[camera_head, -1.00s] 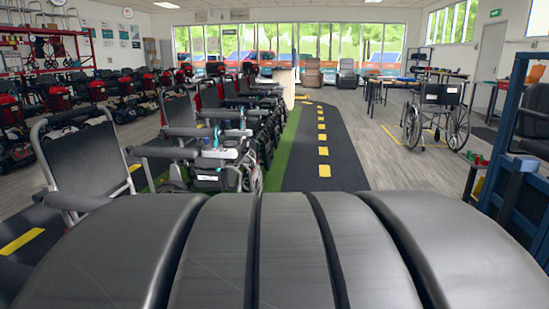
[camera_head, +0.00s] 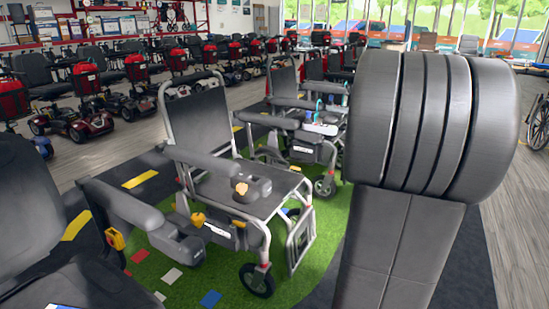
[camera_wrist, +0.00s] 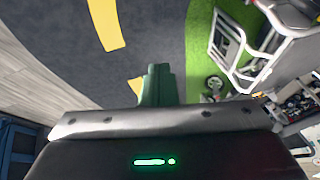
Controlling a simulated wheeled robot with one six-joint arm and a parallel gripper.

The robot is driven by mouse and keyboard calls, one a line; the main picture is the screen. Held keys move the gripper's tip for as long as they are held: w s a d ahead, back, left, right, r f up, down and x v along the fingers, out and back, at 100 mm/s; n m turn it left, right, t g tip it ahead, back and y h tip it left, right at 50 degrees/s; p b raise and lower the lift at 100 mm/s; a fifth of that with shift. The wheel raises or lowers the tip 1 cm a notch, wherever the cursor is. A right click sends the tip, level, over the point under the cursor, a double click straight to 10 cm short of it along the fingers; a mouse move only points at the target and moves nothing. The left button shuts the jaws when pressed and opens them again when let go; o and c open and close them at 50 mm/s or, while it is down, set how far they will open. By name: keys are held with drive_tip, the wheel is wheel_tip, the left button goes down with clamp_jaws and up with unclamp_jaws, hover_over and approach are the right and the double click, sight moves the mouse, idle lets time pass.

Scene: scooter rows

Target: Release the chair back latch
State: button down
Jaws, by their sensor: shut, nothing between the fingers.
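A grey power chair (camera_head: 200,125) with an upright dark back stands on green turf in the middle of the head view. It has padded armrests, a joystick box with a yellow-orange knob (camera_head: 242,188) and another yellow knob (camera_head: 198,219) low at the side of its seat. I cannot make out a back latch on it. My gripper (camera_wrist: 160,84) shows in the wrist view as green fingers, shut and empty, over dark floor with yellow marks. The head view does not show the gripper. A chair's metal frame (camera_wrist: 232,40) shows at the upper right of the wrist view.
Another dark chair (camera_head: 30,210), with a yellow part (camera_head: 115,238) near it, stands close at the left. More chairs (camera_head: 300,110) stand behind. Red scooters (camera_head: 85,95) line the back left. Coloured squares (camera_head: 172,276) lie on the turf. My arm covers the right foreground.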

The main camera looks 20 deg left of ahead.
drive_tip(key=w+d+f+m+t+h+p, duration=0.25)
drive_tip(key=w+d+m+h, duration=0.25)
drive_tip(key=w+d, duration=0.45)
drive_tip(key=d+f+m+g+h+p, duration=0.2)
drive_tip(key=d+f+m+g+h, duration=0.1)
drive_tip(key=d+m+h, duration=0.2)
drive_tip(key=d+h, duration=0.2)
drive_tip(key=d, duration=0.1)
drive_tip(key=shift+s+h, duration=0.2)
drive_tip(key=shift+h, duration=0.2)
drive_tip(key=shift+d, duration=0.1)
